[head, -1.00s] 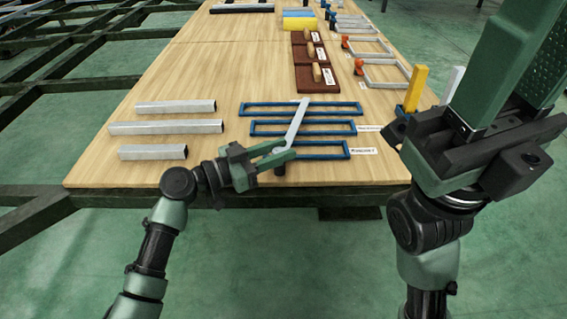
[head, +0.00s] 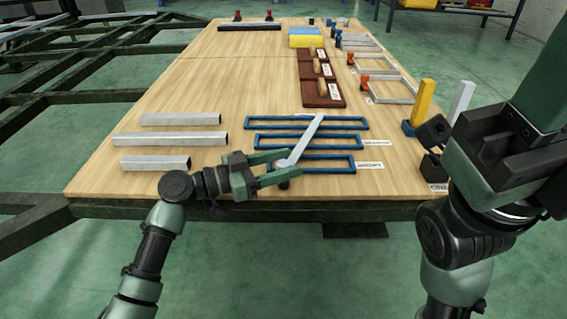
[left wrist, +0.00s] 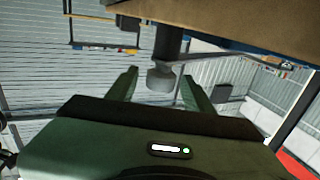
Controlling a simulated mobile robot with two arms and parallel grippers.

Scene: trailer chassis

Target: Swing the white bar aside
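The white bar (head: 304,137) lies slantwise across the blue frames (head: 310,143) near the table's front edge, its far end leaning right. Its near end (head: 284,163) is by my left gripper (head: 294,164). The left fingers are spread, one on each side of that near end. In the left wrist view, a dark post with a grey end (left wrist: 160,78) shows between my open left fingers (left wrist: 160,88), with room on both sides. My right gripper (head: 540,75) is large in the right foreground; its fingertips are out of the picture.
Several grey metal tubes (head: 170,139) lie left of the frames on the wooden table (head: 220,80). Dark red blocks with wooden handles (head: 322,90) stand behind. A yellow upright post (head: 423,103) and a white one (head: 461,102) are at the right, near my right arm.

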